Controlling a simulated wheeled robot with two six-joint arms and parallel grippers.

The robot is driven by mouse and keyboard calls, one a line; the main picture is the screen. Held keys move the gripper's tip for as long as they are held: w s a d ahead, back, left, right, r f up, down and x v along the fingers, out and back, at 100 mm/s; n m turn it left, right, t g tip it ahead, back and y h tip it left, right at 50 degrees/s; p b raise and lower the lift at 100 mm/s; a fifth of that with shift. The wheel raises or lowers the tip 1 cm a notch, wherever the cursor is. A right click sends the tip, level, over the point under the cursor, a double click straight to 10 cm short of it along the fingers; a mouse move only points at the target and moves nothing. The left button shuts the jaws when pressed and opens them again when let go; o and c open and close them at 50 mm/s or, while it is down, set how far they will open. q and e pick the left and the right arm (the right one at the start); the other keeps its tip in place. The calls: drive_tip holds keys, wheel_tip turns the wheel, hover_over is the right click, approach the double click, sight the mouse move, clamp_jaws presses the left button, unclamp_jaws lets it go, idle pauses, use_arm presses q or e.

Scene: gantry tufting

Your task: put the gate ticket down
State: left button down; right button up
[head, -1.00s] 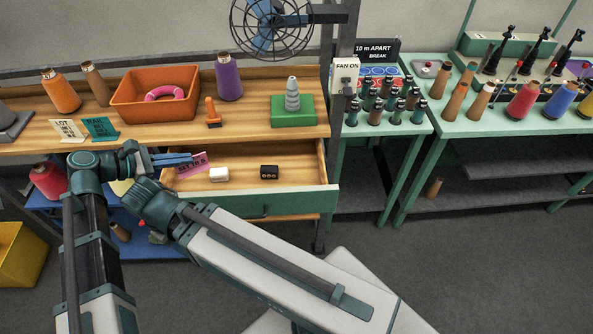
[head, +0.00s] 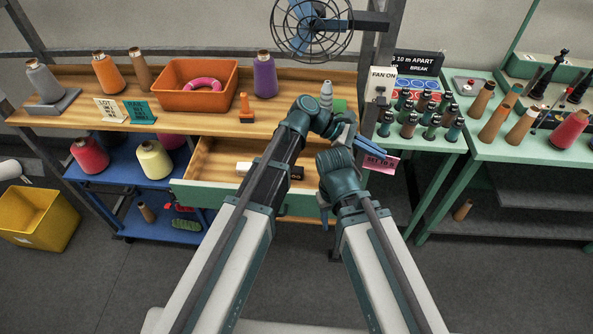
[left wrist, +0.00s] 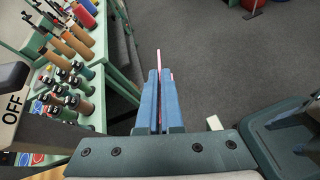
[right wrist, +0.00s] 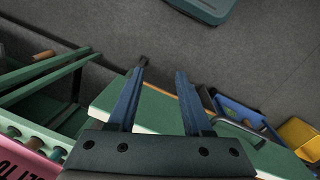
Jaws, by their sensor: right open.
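The pink gate ticket (head: 381,164) is a small lettered card, held in the air to the right of the open drawer, in front of the green stand. My left gripper (head: 370,148) is shut on it. In the left wrist view the ticket (left wrist: 159,62) shows as a thin pink edge between the blue fingers (left wrist: 159,95). In the right wrist view the ticket (right wrist: 22,166) shows at the lower left. My right gripper (right wrist: 160,85) is open and empty, above the green drawer front; in the head view it is mostly hidden behind its wrist.
The wooden worktop (head: 190,122) carries cones, an orange bin (head: 197,97) and two cards. The green stand (head: 445,143) holds several small spools and a sign (head: 417,63).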

use_arm(q)
drive_tip(key=w+a+f+n+t+b, duration=0.1)
drive_tip(key=a+f+n+b, duration=0.2)
drive_tip(key=a, duration=0.5)
drive_tip(key=w+a+f+n+t+b, duration=0.15)
drive_tip(key=a+f+b, duration=0.25)
drive_tip(key=a, duration=0.4)
wheel_tip(320, 180, down, 6)
drive_tip(key=b, duration=0.5)
drive_tip(key=shift+s+d+f+g+b, duration=0.2)
drive_tip(key=shift+s+d+g+b, duration=0.05)
drive_tip(key=shift+s+g+b, duration=0.2)
wheel_tip(320, 180, down, 4)
drive_tip(key=b, duration=0.3)
drive_tip(key=shift+r, duration=0.2)
drive_tip(key=shift+f+b, duration=0.15)
drive_tip(key=shift+b, duration=0.25)
drive_tip(key=c, duration=1.1)
unclamp_jaws()
